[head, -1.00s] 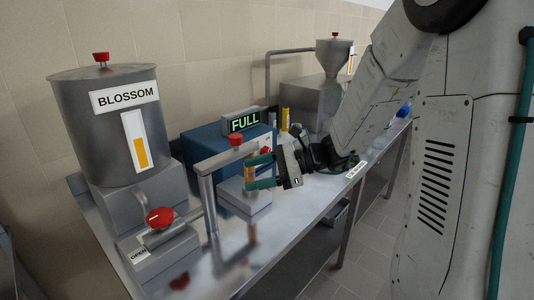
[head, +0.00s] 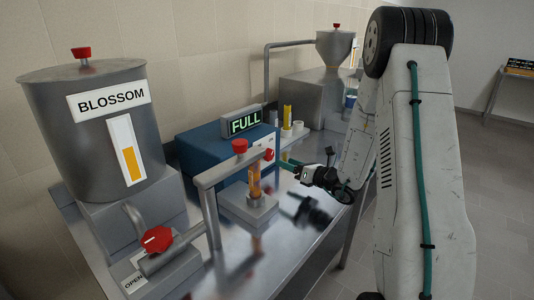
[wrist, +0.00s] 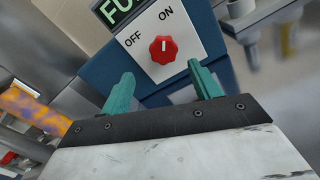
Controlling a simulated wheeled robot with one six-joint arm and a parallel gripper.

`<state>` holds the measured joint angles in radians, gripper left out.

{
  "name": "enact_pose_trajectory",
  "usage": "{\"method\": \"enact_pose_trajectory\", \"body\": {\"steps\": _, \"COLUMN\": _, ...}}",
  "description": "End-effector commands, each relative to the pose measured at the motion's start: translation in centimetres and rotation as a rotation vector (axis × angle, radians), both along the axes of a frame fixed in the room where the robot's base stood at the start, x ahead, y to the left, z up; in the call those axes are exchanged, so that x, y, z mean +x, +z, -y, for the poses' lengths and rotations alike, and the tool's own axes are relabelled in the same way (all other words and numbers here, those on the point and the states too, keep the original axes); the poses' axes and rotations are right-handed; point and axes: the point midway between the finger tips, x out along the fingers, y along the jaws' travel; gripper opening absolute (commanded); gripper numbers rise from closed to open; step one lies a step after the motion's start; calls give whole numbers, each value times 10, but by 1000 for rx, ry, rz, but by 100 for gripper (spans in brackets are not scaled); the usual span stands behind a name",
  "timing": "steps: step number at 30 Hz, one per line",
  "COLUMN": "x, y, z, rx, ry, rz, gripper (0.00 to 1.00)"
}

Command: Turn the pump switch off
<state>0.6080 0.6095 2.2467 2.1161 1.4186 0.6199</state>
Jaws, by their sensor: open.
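The pump switch is a red knob (wrist: 163,48) on a white plate (wrist: 187,36) marked OFF and ON, on the blue pump box (head: 196,150). Its pale mark points up toward ON in the wrist view. In the head view the knob (head: 269,154) shows small at the box's right side. My gripper (head: 288,162) is open and empty, just right of the knob. In the wrist view its two teal fingers (wrist: 163,86) point at the plate, one on either side below the knob, and do not appear to touch it.
A lit FULL sign (head: 245,122) tops the pump box. A filled glass vessel (head: 254,182) stands in front under a pipe with a red cap (head: 239,146). The BLOSSOM tank (head: 95,125) with a red valve (head: 157,239) is left. A funnel machine (head: 334,50) stands behind.

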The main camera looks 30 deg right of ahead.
Motion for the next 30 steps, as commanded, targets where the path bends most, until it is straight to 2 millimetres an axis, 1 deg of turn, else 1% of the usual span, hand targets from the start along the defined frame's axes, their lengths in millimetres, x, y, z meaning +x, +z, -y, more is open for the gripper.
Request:
{"method": "enact_pose_trajectory", "body": {"steps": 1, "x": 2, "y": -2, "z": 3, "rx": 8, "ry": -12, "rz": -2, "gripper": 63}}
{"method": "enact_pose_trajectory", "body": {"steps": 3, "x": 8, "y": -3, "z": 2, "rx": 11, "ry": -16, "rz": -3, "gripper": 63}}
{"method": "enact_pose_trajectory", "body": {"steps": 5, "x": 15, "y": -3, "z": -2, "rx": 11, "ry": -13, "rz": -3, "gripper": 63}}
{"method": "enact_pose_trajectory", "body": {"steps": 12, "x": 52, "y": -2, "z": -21, "rx": 9, "ry": -8, "rz": -2, "gripper": 63}}
{"method": "enact_pose_trajectory", "body": {"steps": 15, "x": 63, "y": -3, "z": -26, "rx": 9, "ry": -7, "rz": -2, "gripper": 63}}
{"method": "enact_pose_trajectory", "body": {"steps": 20, "x": 72, "y": -3, "z": -29, "rx": 9, "ry": -10, "rz": -4, "gripper": 63}}
{"method": "enact_pose_trajectory", "body": {"steps": 27, "x": 73, "y": -2, "z": -29, "rx": 8, "ry": -10, "rz": -3, "gripper": 63}}
{"method": "enact_pose_trajectory", "body": {"steps": 28, "x": 73, "y": -2, "z": -29, "rx": 8, "ry": -10, "rz": -3, "gripper": 60}}
{"method": "enact_pose_trajectory", "body": {"steps": 29, "x": 73, "y": -2, "z": -29, "rx": 8, "ry": -10, "rz": -3, "gripper": 51}}
{"method": "enact_pose_trajectory", "body": {"steps": 30, "x": 73, "y": -2, "z": -29, "rx": 8, "ry": -10, "rz": -3, "gripper": 40}}
